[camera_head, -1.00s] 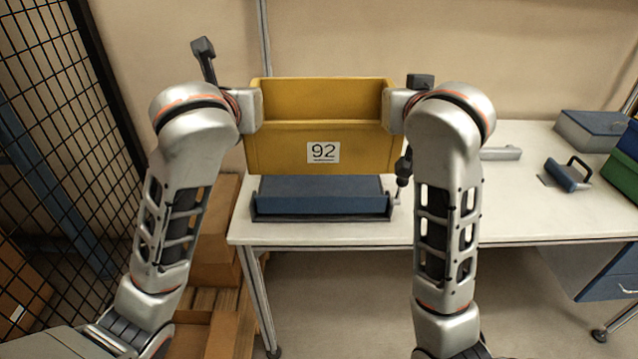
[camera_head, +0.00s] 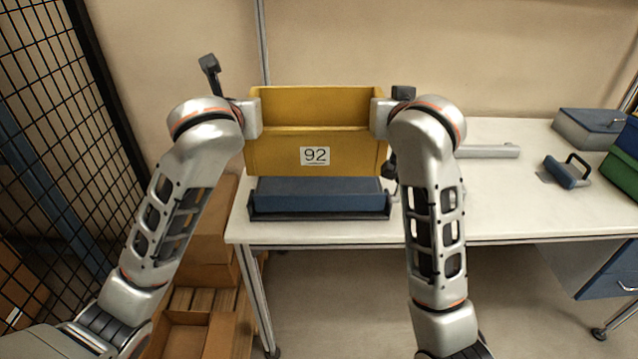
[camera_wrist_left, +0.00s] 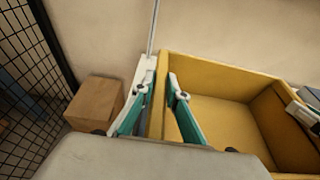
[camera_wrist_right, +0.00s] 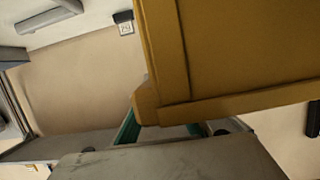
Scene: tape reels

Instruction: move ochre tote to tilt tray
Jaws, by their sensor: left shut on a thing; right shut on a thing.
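The ochre tote (camera_head: 284,153), an open yellow box with a "92" label on its front, is held level between my two grippers. The tilt tray (camera_head: 318,188), a blue plate in a dark frame, lies on the white table below it. The tote's bottom hides the tray's back part; I cannot tell whether they touch. My left gripper (camera_wrist_left: 158,90) is shut on the tote's left wall, one finger inside and one outside. My right gripper (camera_head: 380,118) is at the tote's right wall; its fingertips are largely hidden behind the tote in the right wrist view. The tote's visible interior is empty.
The white table (camera_head: 480,210) is mostly clear right of the tray. A blue handled tool (camera_head: 567,173), a grey-blue case (camera_head: 590,130) and a green bin (camera_head: 622,165) stand at its right. Cardboard boxes (camera_head: 212,235) and a black mesh fence (camera_head: 50,110) are at the left.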

